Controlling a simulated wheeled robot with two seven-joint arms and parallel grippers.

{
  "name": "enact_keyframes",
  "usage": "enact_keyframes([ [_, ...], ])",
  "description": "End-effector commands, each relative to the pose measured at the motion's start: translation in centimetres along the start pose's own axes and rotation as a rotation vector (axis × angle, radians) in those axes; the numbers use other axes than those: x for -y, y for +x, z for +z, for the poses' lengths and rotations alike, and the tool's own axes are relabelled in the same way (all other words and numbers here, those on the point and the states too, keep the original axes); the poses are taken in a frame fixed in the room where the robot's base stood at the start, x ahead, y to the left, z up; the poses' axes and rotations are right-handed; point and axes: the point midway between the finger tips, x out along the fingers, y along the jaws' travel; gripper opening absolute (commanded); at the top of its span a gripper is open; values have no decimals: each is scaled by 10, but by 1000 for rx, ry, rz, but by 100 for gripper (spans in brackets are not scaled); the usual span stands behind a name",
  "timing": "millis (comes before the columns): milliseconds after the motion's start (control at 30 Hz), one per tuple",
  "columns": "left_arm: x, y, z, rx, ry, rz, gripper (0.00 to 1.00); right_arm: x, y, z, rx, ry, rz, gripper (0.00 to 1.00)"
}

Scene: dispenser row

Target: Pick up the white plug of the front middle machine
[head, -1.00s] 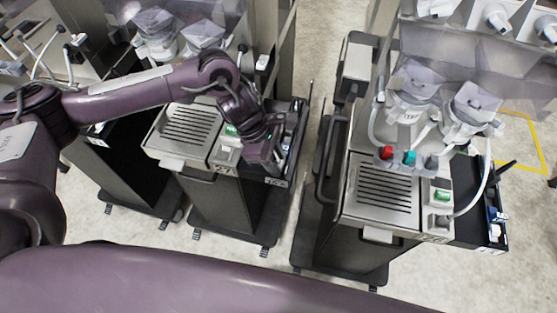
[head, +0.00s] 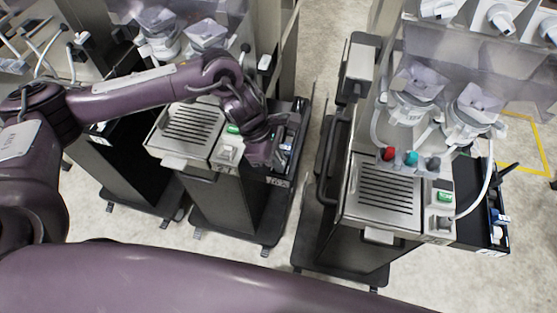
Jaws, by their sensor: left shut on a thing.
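The front middle machine (head: 190,128) has a silver top with a slotted grate and a green-lit switch. A narrow black side tray (head: 298,125) with small blue and white items runs along its right side. My left gripper (head: 265,160) points down at the front part of this tray, beside the switch. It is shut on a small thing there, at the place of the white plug. The gripper's own body hides the thing, so its colour and whether it is off the tray cannot be told. My right gripper is not in view.
The right machine (head: 385,195) has red, teal and grey knobs, a hose and a black side tray (head: 484,205). Another dark machine (head: 120,165) stands at the left.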

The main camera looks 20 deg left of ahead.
Motion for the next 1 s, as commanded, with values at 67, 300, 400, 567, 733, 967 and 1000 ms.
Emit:
enact_keyframes([
  [67, -2, -6, 3, 2, 1, 5, 0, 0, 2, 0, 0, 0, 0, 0],
  [300, -2, -41, 18, 3, 5, 9, 0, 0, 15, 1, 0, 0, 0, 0],
  [400, -2, -68, 29, 4, 7, 11, 0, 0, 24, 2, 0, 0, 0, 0],
  [567, -2, -118, 49, -1, 6, 11, 0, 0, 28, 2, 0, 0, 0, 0],
  [733, -1, -149, 62, -1, 4, 9, 0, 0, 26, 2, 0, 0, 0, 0],
  [967, 0, -175, 73, 0, 2, 4, 0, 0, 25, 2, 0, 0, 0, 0],
  [1000, 0, -178, 74, 0, 2, 4, 0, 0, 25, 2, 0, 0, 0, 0],
])
